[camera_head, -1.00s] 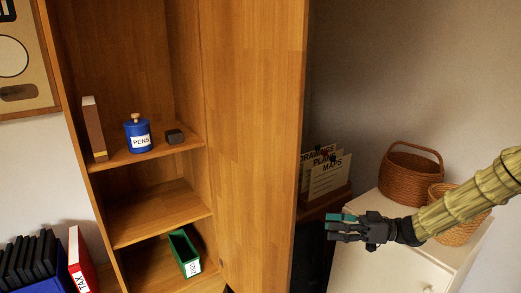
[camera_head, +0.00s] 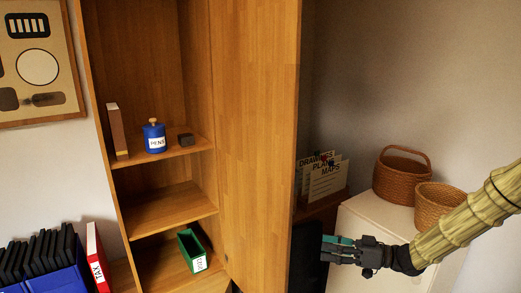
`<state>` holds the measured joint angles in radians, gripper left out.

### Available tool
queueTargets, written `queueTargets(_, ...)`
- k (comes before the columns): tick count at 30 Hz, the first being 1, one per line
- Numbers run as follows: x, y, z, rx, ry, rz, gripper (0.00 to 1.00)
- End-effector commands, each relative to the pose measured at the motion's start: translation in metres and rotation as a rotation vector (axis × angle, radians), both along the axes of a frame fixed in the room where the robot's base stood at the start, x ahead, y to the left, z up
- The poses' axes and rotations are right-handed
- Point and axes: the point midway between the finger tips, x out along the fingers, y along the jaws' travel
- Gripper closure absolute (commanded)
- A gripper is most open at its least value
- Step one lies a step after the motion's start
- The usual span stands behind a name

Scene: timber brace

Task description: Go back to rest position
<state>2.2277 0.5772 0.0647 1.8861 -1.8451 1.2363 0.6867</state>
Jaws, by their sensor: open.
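My gripper (camera_head: 328,249) is at the lower right of the head view, at the end of my arm, which comes in from the right edge. Its dark fingers with a teal part point left, and the jaws are open with nothing visible between them. It shows in front of the white cabinet and to the right of the open wooden cupboard door (camera_head: 255,130). I see no contact between the gripper and anything.
The wooden cupboard holds a blue PENS jar (camera_head: 154,139), a brown book, a small dark block (camera_head: 185,140) and a green box (camera_head: 190,250). Two wicker baskets (camera_head: 400,180) stand on the white cabinet (camera_head: 365,215). Labelled folders (camera_head: 325,185) stand behind the door. A blue bin (camera_head: 45,282) is lower left.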

Motion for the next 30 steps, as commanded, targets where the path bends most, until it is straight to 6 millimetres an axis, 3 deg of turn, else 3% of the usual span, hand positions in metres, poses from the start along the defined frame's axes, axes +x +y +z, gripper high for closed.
queueTargets(8,-0.004,0.025,-0.053,-0.031,0.116,-0.14,0.49)
queueTargets(17,-0.042,0.048,-0.166,-0.187,0.36,-0.386,0.49)
queueTargets(23,-0.098,0.049,-0.244,-0.357,0.543,-0.524,0.49)
queueTargets(30,-0.198,0.034,-0.323,-0.618,0.767,-0.649,0.49)
